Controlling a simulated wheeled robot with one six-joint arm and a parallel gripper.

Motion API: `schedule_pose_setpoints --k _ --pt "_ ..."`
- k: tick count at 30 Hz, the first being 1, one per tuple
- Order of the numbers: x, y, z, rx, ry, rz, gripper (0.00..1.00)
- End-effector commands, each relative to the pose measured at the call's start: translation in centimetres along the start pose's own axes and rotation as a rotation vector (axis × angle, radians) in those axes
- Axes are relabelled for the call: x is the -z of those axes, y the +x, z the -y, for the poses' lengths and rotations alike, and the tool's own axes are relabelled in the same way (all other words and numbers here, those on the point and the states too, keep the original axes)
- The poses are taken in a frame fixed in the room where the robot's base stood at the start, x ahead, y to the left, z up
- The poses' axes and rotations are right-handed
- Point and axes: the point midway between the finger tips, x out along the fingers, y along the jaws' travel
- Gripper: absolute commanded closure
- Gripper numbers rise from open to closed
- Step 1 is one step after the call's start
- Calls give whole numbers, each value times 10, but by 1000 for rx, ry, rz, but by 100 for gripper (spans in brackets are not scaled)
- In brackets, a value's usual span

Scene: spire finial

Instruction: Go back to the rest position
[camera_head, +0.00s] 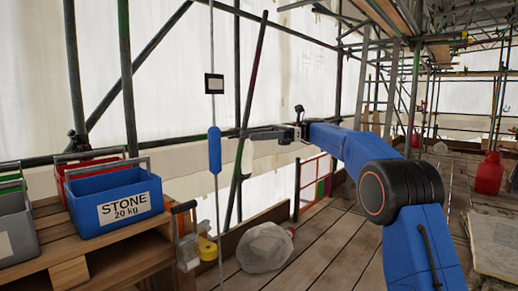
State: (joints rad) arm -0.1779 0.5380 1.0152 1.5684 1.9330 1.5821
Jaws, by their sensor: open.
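My blue arm reaches in from the lower right. My gripper (246,134) points left at mid-height, its dark fingers open, with nothing seen between them. Just left of the fingertips, a blue grip (214,150) hangs upright on a thin vertical line, and a gap shows between it and the fingers. A small black-framed white plate (214,83) sits higher on the same line. A dark slanted pole passes close to the fingertips; its depth relative to them is hard to tell.
A blue crate marked STONE 20 kg (115,204), a red crate (82,167) and a grey crate (17,238) stand on wooden pallets at left. A whitish bag (265,247) lies on the plank deck. A red container (489,174) stands at right. Scaffold poles surround the deck.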

Motion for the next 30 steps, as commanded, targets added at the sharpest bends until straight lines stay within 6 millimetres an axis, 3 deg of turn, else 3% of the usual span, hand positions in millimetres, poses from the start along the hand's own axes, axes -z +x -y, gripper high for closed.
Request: schedule_pose_setpoints --k 6,14,30 --pt "-1 5 -28 75 -61 -102 53" --pt "20 8 -83 175 -181 -312 53" --pt "102 -5 -232 202 -460 -820 53"
